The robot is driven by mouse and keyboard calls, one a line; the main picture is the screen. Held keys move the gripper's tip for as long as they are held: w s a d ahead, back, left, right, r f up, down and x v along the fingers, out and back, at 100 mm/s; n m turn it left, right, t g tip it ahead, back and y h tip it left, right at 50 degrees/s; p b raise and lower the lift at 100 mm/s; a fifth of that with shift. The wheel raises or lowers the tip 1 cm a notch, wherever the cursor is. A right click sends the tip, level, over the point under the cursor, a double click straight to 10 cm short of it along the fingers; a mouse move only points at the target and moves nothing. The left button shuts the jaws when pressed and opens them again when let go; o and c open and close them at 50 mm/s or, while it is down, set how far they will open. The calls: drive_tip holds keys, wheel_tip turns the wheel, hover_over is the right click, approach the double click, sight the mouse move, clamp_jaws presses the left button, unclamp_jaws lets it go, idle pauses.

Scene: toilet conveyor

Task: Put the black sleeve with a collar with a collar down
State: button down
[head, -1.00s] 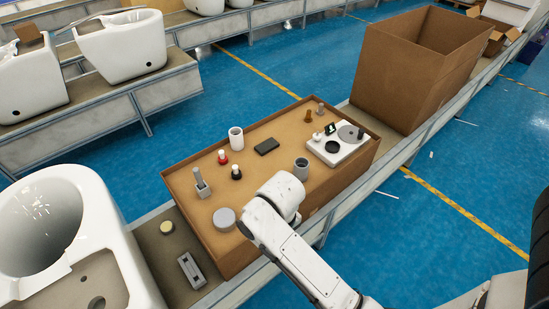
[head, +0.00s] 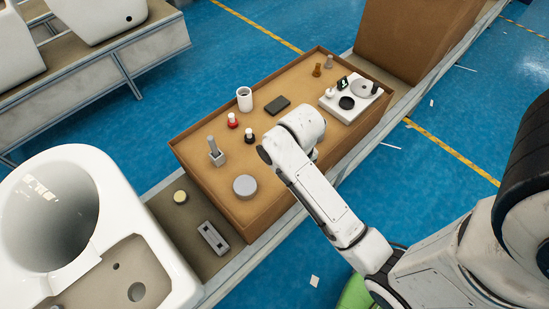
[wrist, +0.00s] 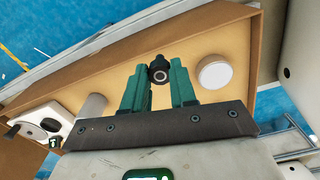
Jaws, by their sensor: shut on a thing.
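In the wrist view, my gripper (wrist: 159,80) has two green fingers shut on the black sleeve with a collar (wrist: 158,65). The sleeve is seen nearly end-on, with a pale round opening facing the camera. It is over the brown tray (wrist: 120,72); I cannot tell whether it touches the tray floor. A flat light-grey disc (wrist: 215,73) lies to its right and a grey cylinder (wrist: 93,106) to its left. In the head view my arm hides the gripper and the sleeve. The tray (head: 215,220) stands on the conveyor.
The tray also holds a white cup (head: 244,99), red and black pieces with white tops (head: 249,136), a dark flat block (head: 278,106), a grey post (head: 215,152) and a white board (head: 340,112). A toilet bowl (head: 70,205) stands left. Bare tray floor lies around the disc.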

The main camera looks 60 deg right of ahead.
drive_tip(key=w+d+f, duration=0.1)
drive_tip(key=w+f, duration=0.3)
drive_tip(key=w, duration=0.1)
drive_tip(key=w+d+f, duration=0.1)
drive_tip(key=w+f, duration=0.2)
drive_tip(key=shift+d+f, duration=0.1)
drive_tip(key=shift+d, duration=0.25)
drive_tip(key=shift+w+f, duration=0.15)
drive_tip(key=shift+f, duration=1.6)
drive_tip(key=shift+f, duration=0.15)
drive_tip(key=c, duration=0.9)
unclamp_jaws()
